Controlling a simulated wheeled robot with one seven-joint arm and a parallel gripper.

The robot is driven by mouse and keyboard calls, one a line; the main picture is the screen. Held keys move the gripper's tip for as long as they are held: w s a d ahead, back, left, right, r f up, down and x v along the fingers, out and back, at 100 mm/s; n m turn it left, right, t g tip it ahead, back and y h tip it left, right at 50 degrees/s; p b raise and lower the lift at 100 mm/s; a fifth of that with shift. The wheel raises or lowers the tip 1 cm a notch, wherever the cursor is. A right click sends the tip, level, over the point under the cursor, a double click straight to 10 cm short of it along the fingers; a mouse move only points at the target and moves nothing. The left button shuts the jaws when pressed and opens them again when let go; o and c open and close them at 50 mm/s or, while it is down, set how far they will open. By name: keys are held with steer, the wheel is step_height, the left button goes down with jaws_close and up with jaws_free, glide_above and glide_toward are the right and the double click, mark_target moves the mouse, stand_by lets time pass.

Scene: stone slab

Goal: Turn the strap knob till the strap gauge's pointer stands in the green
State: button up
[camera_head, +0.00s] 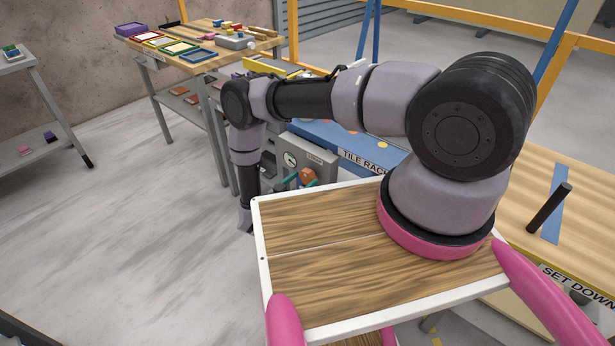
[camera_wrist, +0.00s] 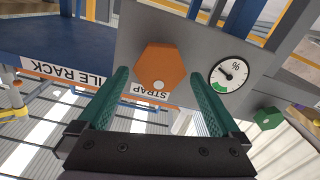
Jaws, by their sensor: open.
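The strap knob (camera_wrist: 161,62) is an orange hexagon with a pale dot near its lower edge, on a grey panel (camera_wrist: 205,45). Part of it also shows in the head view (camera_head: 308,176). A white label reading STRAP (camera_wrist: 150,91) is beside it. The strap gauge (camera_wrist: 228,76) is a round white dial with a green sector at its lower left in the wrist view. Its dark pointer leans toward the upper left, outside the green. My gripper (camera_wrist: 160,73) is open, its teal fingers on either side of the knob with gaps. I cannot tell whether the fingertips reach around it.
A green hexagonal knob (camera_wrist: 267,118) sits right of the gauge. The blue tile rack (camera_head: 335,140) stands close by the panel. A wooden table with coloured trays (camera_head: 180,46) is at the back left. The floor (camera_head: 150,220) at left is clear.

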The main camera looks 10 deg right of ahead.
mark_target(306, 178)
steer(key=shift+x, duration=1.6)
steer(key=shift+c, duration=0.3)
steer(key=c, duration=1.3)
steer(key=shift+o, duration=0.2)
